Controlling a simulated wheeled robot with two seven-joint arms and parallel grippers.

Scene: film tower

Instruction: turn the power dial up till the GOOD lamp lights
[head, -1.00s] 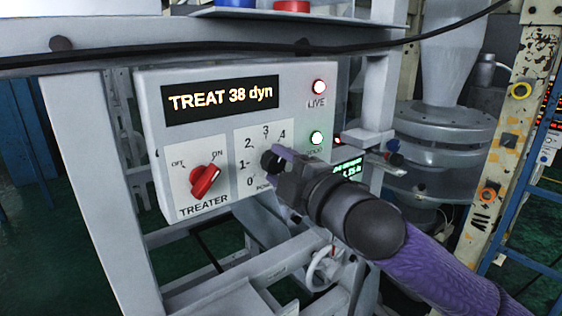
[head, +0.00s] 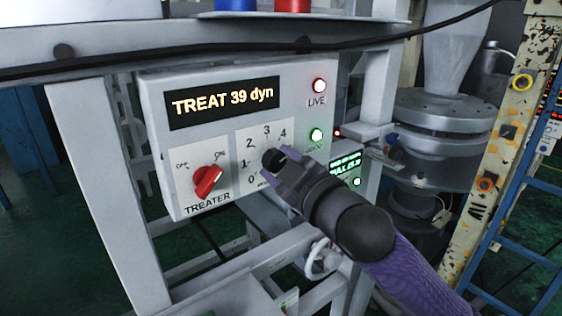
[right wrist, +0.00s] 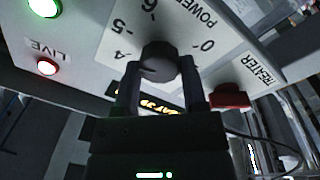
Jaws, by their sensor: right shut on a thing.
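The power dial (head: 271,157) is a dark round knob on the pale treater panel (head: 155,150), partly hidden by my right gripper (head: 277,170). In the right wrist view the dial (right wrist: 158,62) sits between my two fingers (right wrist: 160,88), which are shut on it. Its scale shows numbers around it; in the head view I cannot read the pointer's exact setting. The display (head: 223,102) reads TREAT 39 dyn. My left gripper is not in view.
The LIVE lamp (head: 319,86) glows red-white above GOOD. A red treater switch (head: 208,181) is left of the dial. A small green-text screen (head: 346,164) is right of the panel. A black cable (head: 400,40) crosses above.

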